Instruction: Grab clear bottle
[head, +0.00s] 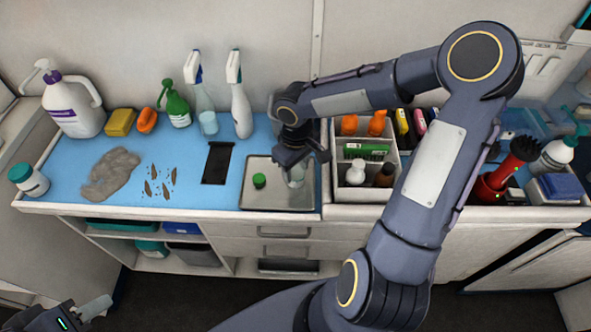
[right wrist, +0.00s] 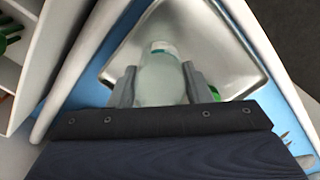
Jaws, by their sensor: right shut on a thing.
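The clear bottle (head: 297,178) is over the right part of the metal tray (head: 250,199) in the head view, partly hidden by my right gripper (head: 297,165). In the right wrist view the pale, see-through bottle (right wrist: 160,78) with a whitish-green top sits between the two grey fingers of my right gripper (right wrist: 160,88), which is shut on it. I cannot tell whether the bottle touches the tray. My left gripper (head: 85,314) shows only partly at the bottom left of the head view, low and away from the counter; its opening cannot be made out.
A green-capped item (head: 259,181) stands in the tray's left part. Two spray bottles (head: 241,108) stand behind. A divided organizer (head: 337,170) with bottles is just right of the tray. A black strip (head: 217,163) and a fur clump (head: 110,174) lie to the left.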

